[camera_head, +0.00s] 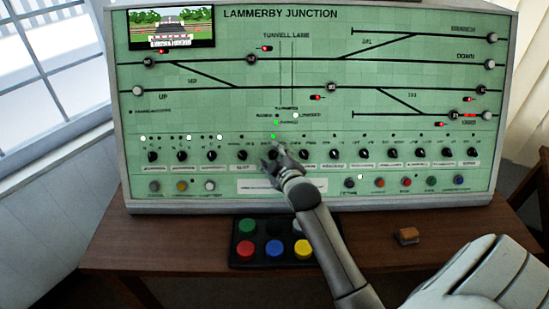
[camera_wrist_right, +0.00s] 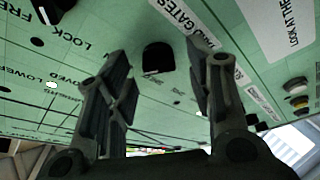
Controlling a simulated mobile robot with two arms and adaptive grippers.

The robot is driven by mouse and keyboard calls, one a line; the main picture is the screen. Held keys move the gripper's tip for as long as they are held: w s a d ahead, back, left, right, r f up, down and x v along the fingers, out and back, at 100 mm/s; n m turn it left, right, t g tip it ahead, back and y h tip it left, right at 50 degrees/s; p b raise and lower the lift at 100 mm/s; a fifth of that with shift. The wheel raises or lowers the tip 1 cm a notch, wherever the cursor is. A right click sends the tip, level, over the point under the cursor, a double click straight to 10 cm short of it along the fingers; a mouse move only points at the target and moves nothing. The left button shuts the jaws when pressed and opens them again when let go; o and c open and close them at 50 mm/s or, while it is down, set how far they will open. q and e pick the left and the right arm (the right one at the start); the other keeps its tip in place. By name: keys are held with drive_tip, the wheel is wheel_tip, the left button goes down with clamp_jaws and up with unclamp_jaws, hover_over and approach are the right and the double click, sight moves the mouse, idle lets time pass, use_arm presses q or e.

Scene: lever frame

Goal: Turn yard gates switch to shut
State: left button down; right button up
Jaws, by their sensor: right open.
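The green control panel (camera_head: 225,95) stands upright on a desk, with a row of black rotary knobs along its lower part. My right gripper (camera_head: 272,163) is in front of this row, left of the panel's middle, and hides one knob and its label in the head view. In the right wrist view my right gripper (camera_wrist_right: 160,90) is open. Between and beyond its fingers is a black knob (camera_wrist_right: 158,57). A partly covered label (camera_wrist_right: 180,18) ending in "GATES" is beside it. The knob's pointing direction is unclear. My left gripper is not in view.
Neighbouring knobs (camera_head: 303,155) stand close on both sides. A black box with coloured buttons (camera_head: 272,249) lies on the wooden desk (camera_head: 170,238) below the panel. A small orange-brown block (camera_head: 407,235) lies to its right. A small picture screen (camera_head: 171,27) is at the panel's top left.

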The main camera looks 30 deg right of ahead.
drive_tip(key=c, duration=1)
drive_tip(key=shift+r+n+p, duration=0.15)
drive_tip(key=shift+n+p, duration=0.35)
drive_tip(key=shift+p, duration=0.35)
drive_tip(key=n+g+p, duration=0.1)
drive_tip(key=n+p, duration=0.2)
drive_tip(key=p, duration=0.1)
drive_tip(key=n+g+y+p, duration=0.1)
drive_tip(key=n+p, duration=0.2)
drive_tip(key=p, duration=0.2)
drive_tip(key=n+g+p, duration=0.1)
drive_tip(key=n+p, duration=0.3)
drive_tip(key=p, duration=0.1)
drive_tip(key=shift+d+r+y, duration=0.1)
drive_tip(key=shift+r+y, duration=0.2)
drive_tip(key=shift+y, duration=0.1)
drive_tip(key=shift+f+n+g+p, duration=0.15)
drive_tip(key=shift+n+g+p, duration=0.35)
drive_tip(key=shift+n+p, duration=0.65)
drive_tip(key=shift+f+n+p, duration=0.15)
drive_tip(key=shift+n+p, duration=0.1)
drive_tip(key=shift+p, duration=0.25)
drive_tip(key=o, duration=1)
